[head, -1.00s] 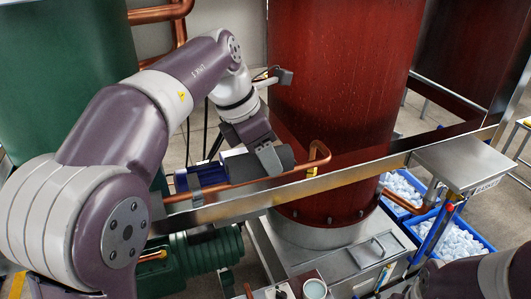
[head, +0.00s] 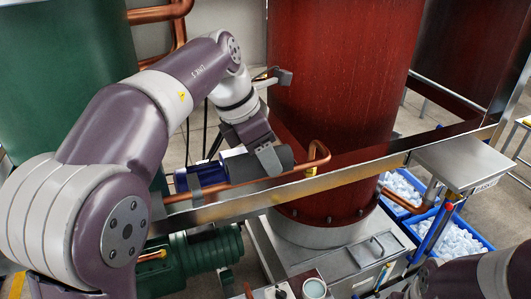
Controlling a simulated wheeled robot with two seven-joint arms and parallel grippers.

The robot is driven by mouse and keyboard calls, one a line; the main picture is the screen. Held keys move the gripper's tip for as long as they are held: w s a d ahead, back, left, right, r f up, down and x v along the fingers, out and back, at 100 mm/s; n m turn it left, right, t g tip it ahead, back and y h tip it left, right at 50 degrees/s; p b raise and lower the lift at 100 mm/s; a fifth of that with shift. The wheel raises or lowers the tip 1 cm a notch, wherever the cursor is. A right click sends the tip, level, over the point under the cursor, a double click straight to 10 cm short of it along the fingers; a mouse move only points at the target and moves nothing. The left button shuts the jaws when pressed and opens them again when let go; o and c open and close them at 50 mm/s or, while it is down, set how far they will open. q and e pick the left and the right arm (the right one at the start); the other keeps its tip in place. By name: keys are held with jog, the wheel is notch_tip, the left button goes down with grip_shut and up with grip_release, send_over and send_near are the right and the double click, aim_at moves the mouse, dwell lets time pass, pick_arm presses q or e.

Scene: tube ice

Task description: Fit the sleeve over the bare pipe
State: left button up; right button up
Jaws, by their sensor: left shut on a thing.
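My left gripper (head: 268,160) is at the middle of the head view, shut on a dark grey, tube-like sleeve (head: 286,157). The gripper hides part of the sleeve. A bare copper pipe (head: 250,184) runs just below and in front of the sleeve, then bends upward at its right end (head: 322,152). The sleeve lies roughly in line with the pipe. I cannot tell whether it touches the pipe or sits behind it. My right arm shows only at the lower right; its gripper is out of view.
A metal rail (head: 350,176) crosses in front of the large red tank (head: 335,80). A blue cylindrical part (head: 236,167) is left of the sleeve. A green motor (head: 205,252) is below. Blue crates (head: 486,243) of white ice stand at the right, near a steel box (head: 462,160).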

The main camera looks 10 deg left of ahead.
pick_arm(q)
jog(key=shift+f+b, duration=1.4)
jog(key=shift+f, duration=0.5)
jog(key=o, duration=1.1)
